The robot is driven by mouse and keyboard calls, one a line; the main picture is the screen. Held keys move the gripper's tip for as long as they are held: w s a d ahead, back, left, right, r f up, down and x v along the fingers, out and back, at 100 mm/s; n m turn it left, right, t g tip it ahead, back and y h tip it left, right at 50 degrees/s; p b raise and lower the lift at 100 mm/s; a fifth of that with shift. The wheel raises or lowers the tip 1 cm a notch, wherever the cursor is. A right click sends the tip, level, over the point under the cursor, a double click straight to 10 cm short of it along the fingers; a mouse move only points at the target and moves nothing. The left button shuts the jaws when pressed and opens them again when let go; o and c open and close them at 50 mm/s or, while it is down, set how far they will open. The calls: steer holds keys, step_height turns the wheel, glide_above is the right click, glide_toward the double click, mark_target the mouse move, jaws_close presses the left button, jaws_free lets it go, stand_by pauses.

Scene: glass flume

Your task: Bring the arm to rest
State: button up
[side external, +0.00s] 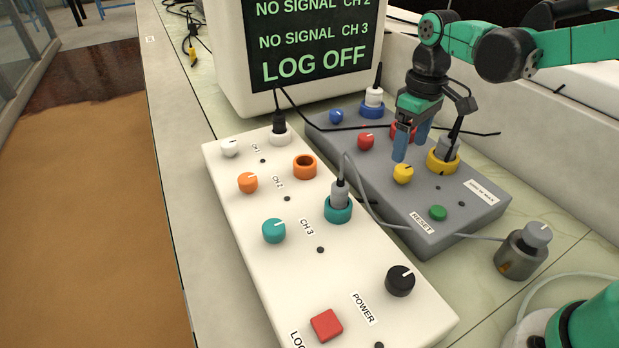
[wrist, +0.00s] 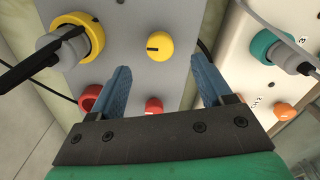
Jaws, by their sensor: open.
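My gripper (side external: 412,148) is open and empty, pointing down over the grey box (side external: 387,207). In the wrist view its two blue fingers (wrist: 160,66) stand wide apart. The yellow knob (side external: 403,174) lies just beyond the fingertips; in the wrist view it shows between and past them (wrist: 159,46), with nothing gripped. The red knob (side external: 366,141) also shows between the fingers in the wrist view (wrist: 153,105). A grey plug (side external: 450,149) sits in the yellow socket (side external: 443,165) close beside the gripper. The red socket (side external: 402,131) is partly hidden behind the gripper.
A white box (side external: 262,197) stands left, with a grey plug (side external: 339,193) in its teal socket and its orange socket (side external: 305,166) empty. A monitor (side external: 310,45) reads "LOG OFF". A metal holder (side external: 521,257) stands right. Cables cross between the boxes.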

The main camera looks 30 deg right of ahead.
steer(key=shift+r, duration=0.35)
steer(key=shift+s+r, duration=0.2)
steer(key=s+a+r+m+t, duration=0.1)
steer(key=s+m+t, duration=0.2)
steer(key=s+t, duration=0.4)
steer(key=shift+s+a+r, duration=0.2)
steer(key=shift+s+a, duration=0.05)
